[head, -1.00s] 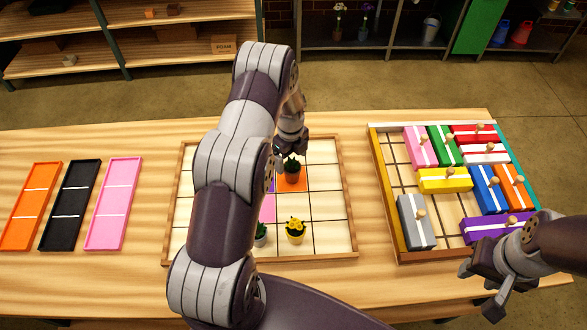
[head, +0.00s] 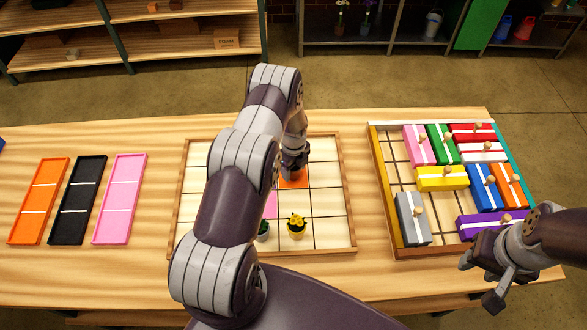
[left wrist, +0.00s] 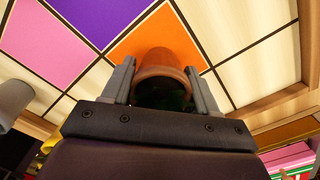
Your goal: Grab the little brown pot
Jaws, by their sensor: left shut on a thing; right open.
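The little brown pot (left wrist: 160,62) shows in the left wrist view between the two fingers of my left gripper (left wrist: 162,85), with a dark green plant in it. The gripper is shut on the pot. In the head view my left gripper (head: 293,165) is over the orange square (head: 296,183) of the wooden grid board (head: 345,200), and it hides the pot there. I cannot tell whether the pot touches the board. My right gripper (head: 486,275) is open and empty at the front right, near the purple block.
A yellow pot with yellow flowers (head: 296,227) stands on the board's front row, beside a grey pot (head: 263,230) partly hidden by my left arm. Orange, black and pink trays (head: 119,200) lie at left. A crate (head: 400,252) of knobbed coloured blocks is at right.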

